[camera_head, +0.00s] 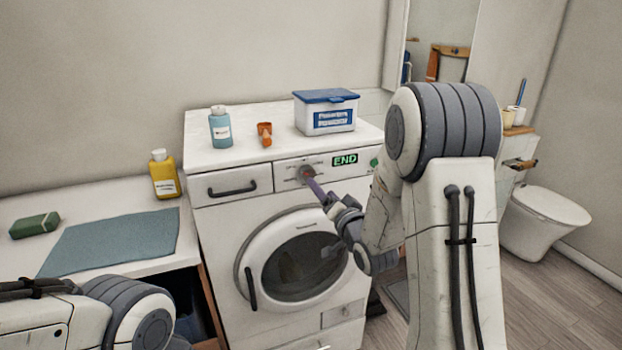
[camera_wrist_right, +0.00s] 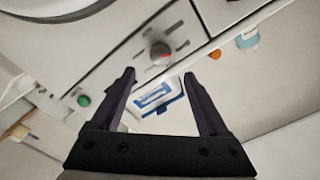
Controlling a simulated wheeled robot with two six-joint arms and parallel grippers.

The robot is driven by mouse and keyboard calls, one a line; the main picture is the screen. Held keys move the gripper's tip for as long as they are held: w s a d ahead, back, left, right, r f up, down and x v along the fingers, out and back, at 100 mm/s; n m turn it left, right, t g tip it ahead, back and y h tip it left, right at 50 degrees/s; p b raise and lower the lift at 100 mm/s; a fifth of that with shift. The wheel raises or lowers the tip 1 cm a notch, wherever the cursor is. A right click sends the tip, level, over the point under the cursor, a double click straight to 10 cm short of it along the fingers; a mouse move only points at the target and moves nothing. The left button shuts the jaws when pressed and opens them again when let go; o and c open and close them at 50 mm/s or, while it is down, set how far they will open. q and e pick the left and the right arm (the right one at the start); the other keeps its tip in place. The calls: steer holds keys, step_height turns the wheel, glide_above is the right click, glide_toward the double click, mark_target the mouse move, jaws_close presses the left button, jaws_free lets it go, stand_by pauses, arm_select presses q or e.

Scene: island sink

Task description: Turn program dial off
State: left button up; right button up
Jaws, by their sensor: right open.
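The program dial (camera_head: 306,171) is a small round knob on the front panel of the white washing machine (camera_head: 228,215). In the right wrist view the dial (camera_wrist_right: 160,51) is grey with a red mark on its lower edge. My right gripper (camera_head: 312,184) is at the panel in front of the dial and partly covers it. In the right wrist view the open fingers (camera_wrist_right: 159,75) point towards the dial, which shows just beyond and between their tips, with nothing held. My left arm shows at the lower left, but its gripper is not in view.
A lit END display (camera_head: 345,160) and a green button (camera_head: 375,163) are right of the dial. A bottle (camera_head: 220,127), an orange scoop (camera_head: 264,134) and a blue-lidded box (camera_head: 326,112) stand on top. A yellow bottle (camera_head: 164,174) stands on the left counter.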

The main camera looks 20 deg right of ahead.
mark_target(310, 175)
steer(key=w+p, duration=0.1)
steer(key=w, duration=0.3)
steer(key=w+p, duration=0.1)
steer(key=w, duration=0.3)
steer(key=shift+w+a, duration=0.2)
steer(key=shift+w, duration=0.15)
jaws_close()
